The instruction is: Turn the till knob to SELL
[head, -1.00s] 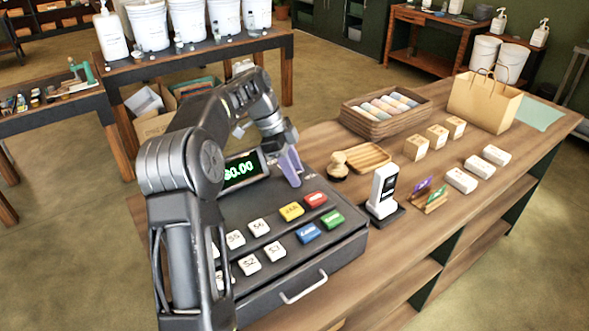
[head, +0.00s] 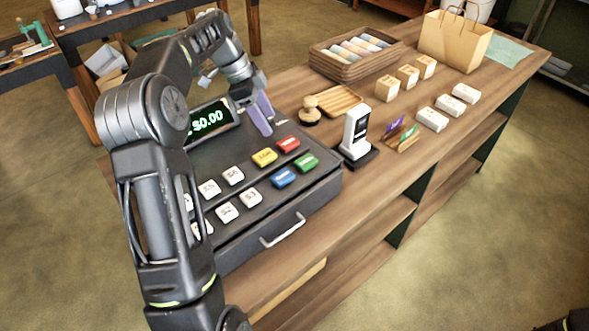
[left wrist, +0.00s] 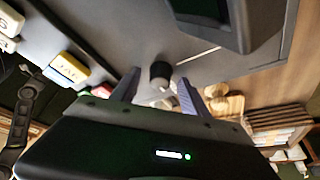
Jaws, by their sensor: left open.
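The till (head: 240,222) is a dark box on the counter with coloured and white keys and a lit display (head: 207,121) reading $0.00. My left gripper (head: 263,130) is over the till's back right part, beside the display, its purple fingers pointing down. In the left wrist view, a small round dark knob (left wrist: 160,72) with a pale part shows between the two spread fingertips (left wrist: 158,86). The gripper is open, with a finger on each side of the knob; I cannot tell whether they touch it. The knob is hidden in the head view, and no SELL marking is legible.
A card reader (head: 356,135), card holder (head: 401,138), stamp (head: 309,111) and wooden tray (head: 339,100) stand right of the till. Farther back are a basket of rolls (head: 318,62), several small boxes and a paper bag (head: 455,42). The display is close to my gripper.

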